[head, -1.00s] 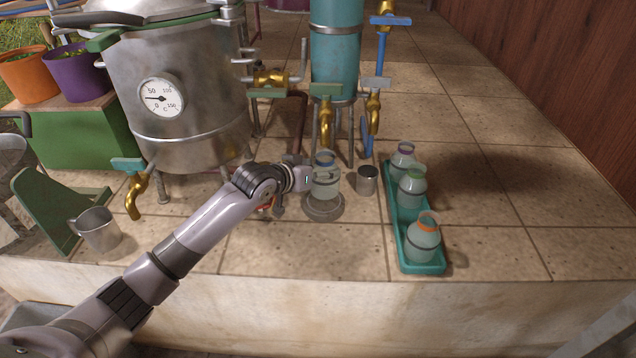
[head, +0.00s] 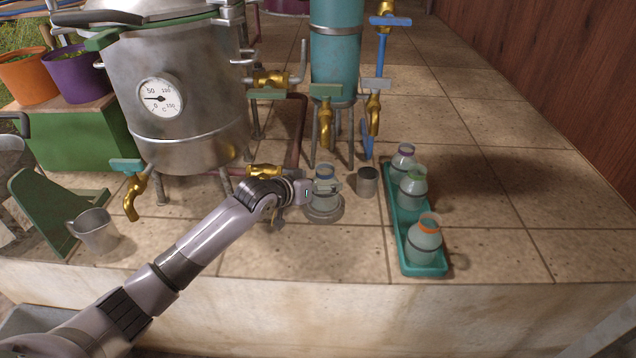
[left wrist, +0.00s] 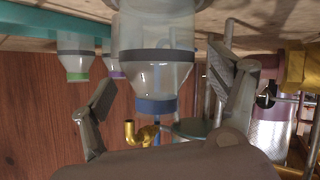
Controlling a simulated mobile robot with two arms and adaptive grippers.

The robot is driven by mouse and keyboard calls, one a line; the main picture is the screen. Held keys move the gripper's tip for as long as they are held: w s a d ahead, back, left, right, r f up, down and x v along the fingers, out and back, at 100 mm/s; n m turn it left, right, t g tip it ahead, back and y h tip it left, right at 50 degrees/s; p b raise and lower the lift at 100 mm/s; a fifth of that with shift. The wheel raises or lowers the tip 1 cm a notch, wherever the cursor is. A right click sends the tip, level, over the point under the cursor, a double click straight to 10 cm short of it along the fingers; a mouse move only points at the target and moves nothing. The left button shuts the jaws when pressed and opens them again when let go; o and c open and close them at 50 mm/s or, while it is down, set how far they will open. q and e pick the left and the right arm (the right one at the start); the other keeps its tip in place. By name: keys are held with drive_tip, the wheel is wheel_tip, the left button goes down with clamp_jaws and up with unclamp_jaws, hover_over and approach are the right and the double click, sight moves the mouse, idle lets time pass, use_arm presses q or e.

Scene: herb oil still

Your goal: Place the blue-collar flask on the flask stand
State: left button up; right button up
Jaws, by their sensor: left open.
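The blue-collar flask (head: 324,189) is clear glass and stands upright on the round grey flask stand (head: 323,216). In the left wrist view, which is upside down, the flask (left wrist: 157,75) hangs between the fingers with its blue collar low in the picture. My left gripper (head: 313,188) is at the flask from the left, its fingers open on both sides of it. The fingers also show in the left wrist view (left wrist: 168,88), with gaps to the glass. My right gripper is out of view.
A teal tray (head: 424,268) to the right holds flasks with purple, green and orange collars. A small metal cup (head: 367,182) stands close right of the stand. Brass taps (head: 326,125) and the teal column (head: 336,55) are behind. A metal jug (head: 95,232) is at left.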

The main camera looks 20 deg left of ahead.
use_arm(q)
drive_tip(key=shift+s+r, duration=0.15)
drive_tip(key=shift+r, duration=0.05)
drive_tip(key=p+v, duration=0.2)
drive_tip(key=v, duration=0.9)
drive_tip(key=shift+s+r+p, duration=0.15)
drive_tip(key=shift+s+p, duration=0.15)
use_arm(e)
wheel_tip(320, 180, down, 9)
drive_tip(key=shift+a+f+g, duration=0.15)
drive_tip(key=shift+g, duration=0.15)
use_arm(q)
drive_tip(key=shift+c, duration=0.2)
